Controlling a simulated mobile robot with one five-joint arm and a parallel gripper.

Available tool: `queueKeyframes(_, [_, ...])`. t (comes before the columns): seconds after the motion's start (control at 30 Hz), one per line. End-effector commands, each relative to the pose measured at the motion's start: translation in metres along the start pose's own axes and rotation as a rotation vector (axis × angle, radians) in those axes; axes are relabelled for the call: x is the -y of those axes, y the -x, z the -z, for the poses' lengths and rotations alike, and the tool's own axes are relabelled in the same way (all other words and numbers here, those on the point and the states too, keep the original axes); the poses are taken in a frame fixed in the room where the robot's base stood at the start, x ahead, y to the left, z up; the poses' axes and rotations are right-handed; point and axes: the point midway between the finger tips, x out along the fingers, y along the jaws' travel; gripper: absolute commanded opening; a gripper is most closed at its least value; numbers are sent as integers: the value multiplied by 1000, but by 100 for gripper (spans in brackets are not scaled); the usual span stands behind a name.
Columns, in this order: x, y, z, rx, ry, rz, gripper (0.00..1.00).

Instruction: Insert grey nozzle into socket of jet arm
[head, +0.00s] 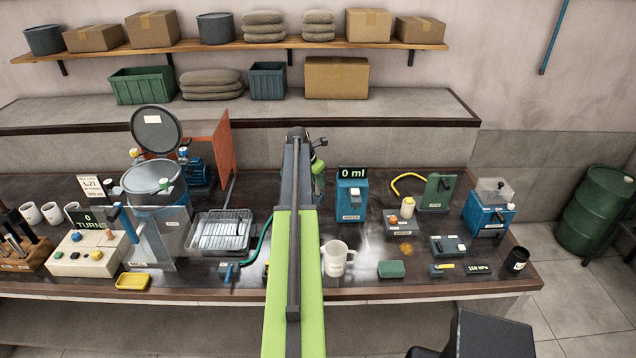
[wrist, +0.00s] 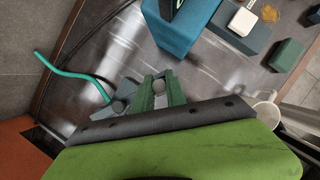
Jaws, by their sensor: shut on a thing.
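My gripper (wrist: 160,92) has green fingers in the wrist view, closed around a small round grey piece (wrist: 159,86), which looks like the grey nozzle. In the head view my arm hides most of the gripper and its load. A bent teal tube (wrist: 72,72) rises to the left of the fingers in the wrist view. A blue-grey block (wrist: 122,98) stands close to its lower end. These may be the jet arm, but I cannot tell for sure. I cannot make out a socket opening, nor whether the nozzle touches anything.
A blue dispenser (head: 351,198) reading 0 ml stands right of my arm, with a mug (head: 337,260) in front. An orange panel (head: 224,152) and a wire tray (head: 222,233) are to the left. A green sponge (head: 391,269) lies near the front edge.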

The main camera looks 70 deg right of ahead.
Motion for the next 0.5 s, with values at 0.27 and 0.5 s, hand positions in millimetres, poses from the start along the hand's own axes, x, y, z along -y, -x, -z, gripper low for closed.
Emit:
queueKeyframes(0.27, [0,-3,1,0,0,0,0])
queueKeyframes(0.5, [0,-8,3,0,0,0,0])
